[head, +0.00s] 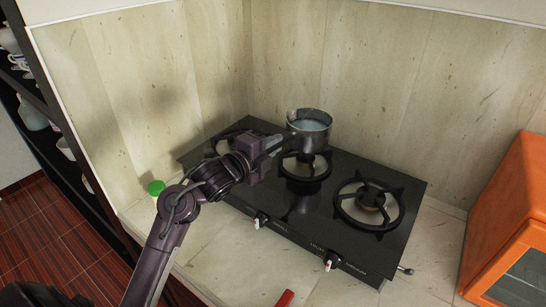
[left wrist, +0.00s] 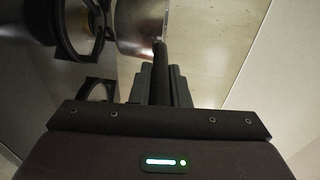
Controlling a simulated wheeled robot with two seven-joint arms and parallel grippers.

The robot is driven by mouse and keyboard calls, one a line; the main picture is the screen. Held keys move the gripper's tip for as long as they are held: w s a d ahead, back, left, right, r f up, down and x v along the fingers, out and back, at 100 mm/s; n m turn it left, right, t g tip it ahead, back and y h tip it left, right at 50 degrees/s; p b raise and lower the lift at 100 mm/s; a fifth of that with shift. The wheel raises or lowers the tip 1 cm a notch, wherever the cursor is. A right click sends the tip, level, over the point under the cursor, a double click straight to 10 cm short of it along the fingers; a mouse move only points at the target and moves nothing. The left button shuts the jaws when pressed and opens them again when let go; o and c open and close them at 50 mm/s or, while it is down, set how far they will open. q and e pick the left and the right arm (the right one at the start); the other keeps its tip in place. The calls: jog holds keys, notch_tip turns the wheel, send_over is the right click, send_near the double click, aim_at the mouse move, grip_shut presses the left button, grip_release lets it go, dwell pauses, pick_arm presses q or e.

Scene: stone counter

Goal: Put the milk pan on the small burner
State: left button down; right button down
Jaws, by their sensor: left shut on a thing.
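The milk pan (head: 309,122) is a small metal pot, upright, at the back of the black hob (head: 300,205). In the head view it appears just behind the small middle burner (head: 306,172), overlapping its back edge. I cannot tell whether the pan touches the hob. My left gripper (head: 274,144) reaches in from the left and is shut on the pan's handle. The left wrist view shows the dark handle (left wrist: 159,62) between the fingers (left wrist: 160,88) and part of the pan's side (left wrist: 140,22). My right gripper is not in view.
A larger burner (head: 368,203) sits on the right; another at the back left is partly hidden by my arm. Tiled walls stand close behind. An orange oven-like box (head: 510,215) is at right, a green-topped item (head: 156,187) at left, a red object (head: 285,298) in front.

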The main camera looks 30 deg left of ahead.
pick_arm(q)
notch_tip(320, 180, down, 3)
jog(key=shift+f, duration=0.1)
dwell(0.3)
jog(key=shift+f, duration=0.15)
jog(key=c, duration=1.6)
grip_release()
jog(key=shift+f, duration=0.2)
jog(key=shift+o, duration=1.1)
jog(key=shift+s, duration=0.1)
